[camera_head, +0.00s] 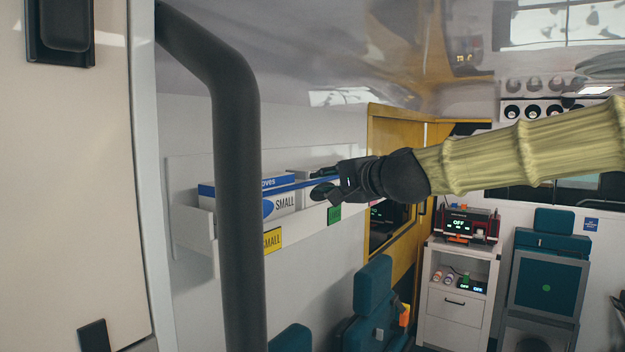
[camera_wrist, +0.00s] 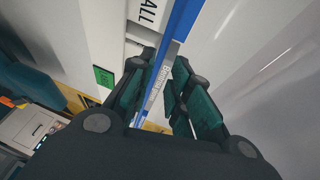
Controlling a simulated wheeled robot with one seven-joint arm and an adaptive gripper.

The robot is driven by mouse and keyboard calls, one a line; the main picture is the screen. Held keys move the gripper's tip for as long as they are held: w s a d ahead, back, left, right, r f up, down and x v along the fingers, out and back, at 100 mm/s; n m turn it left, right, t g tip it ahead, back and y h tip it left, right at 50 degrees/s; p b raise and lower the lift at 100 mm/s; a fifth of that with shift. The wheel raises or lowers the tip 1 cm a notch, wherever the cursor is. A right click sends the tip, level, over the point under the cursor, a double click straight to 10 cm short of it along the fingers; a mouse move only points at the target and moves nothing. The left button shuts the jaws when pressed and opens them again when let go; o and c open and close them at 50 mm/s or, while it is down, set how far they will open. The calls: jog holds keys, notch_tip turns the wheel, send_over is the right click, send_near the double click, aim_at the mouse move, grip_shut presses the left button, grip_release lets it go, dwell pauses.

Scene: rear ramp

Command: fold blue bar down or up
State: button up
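I cannot tell whether either finger touches the bar.
The white shelf (camera_head: 196,234) holds a blue-and-white glove box (camera_head: 284,202) and carries yellow and green labels. A dark vertical handrail (camera_head: 237,190) stands in front of it at left. Teal seats (camera_head: 370,296) and a white cabinet (camera_head: 455,305) stand below and right.

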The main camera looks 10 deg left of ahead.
aim_at(311, 183)
jog(key=shift+p+x, duration=1.1)
jog(key=shift+x, duration=1.9)
grip_shut()
